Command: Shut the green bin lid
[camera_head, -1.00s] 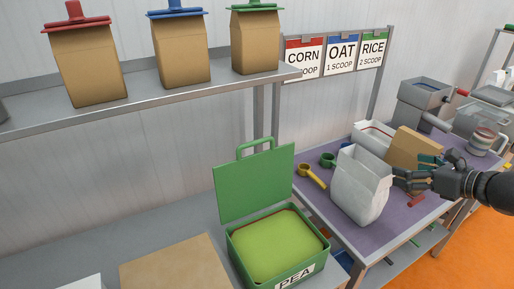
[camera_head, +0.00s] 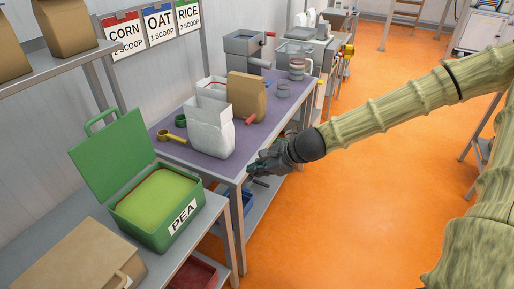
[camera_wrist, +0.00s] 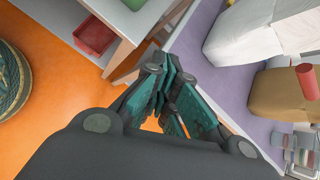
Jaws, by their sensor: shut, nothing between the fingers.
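The green bin (camera_head: 150,228), labelled PEA, stands on the grey bench at the left in the head view, filled with yellow-green contents. Its green lid (camera_head: 112,155) stands open, tilted up at the back edge, with a loop handle (camera_head: 101,121) on top. My gripper (camera_head: 254,170) is to the right of the bin, off the front edge of the purple-topped table and apart from the bin. In the wrist view my gripper (camera_wrist: 165,85) has its teal fingers together, with nothing held. The lid cannot be made out in the wrist view.
The purple table (camera_head: 172,146) holds a white bag (camera_head: 210,125), a brown bag (camera_head: 247,97), a yellow scoop (camera_head: 170,136) and a green scoop (camera_head: 180,121). A cardboard box (camera_head: 85,258) lies left of the bin. A red tray (camera_head: 195,274) sits below. Orange floor at right is open.

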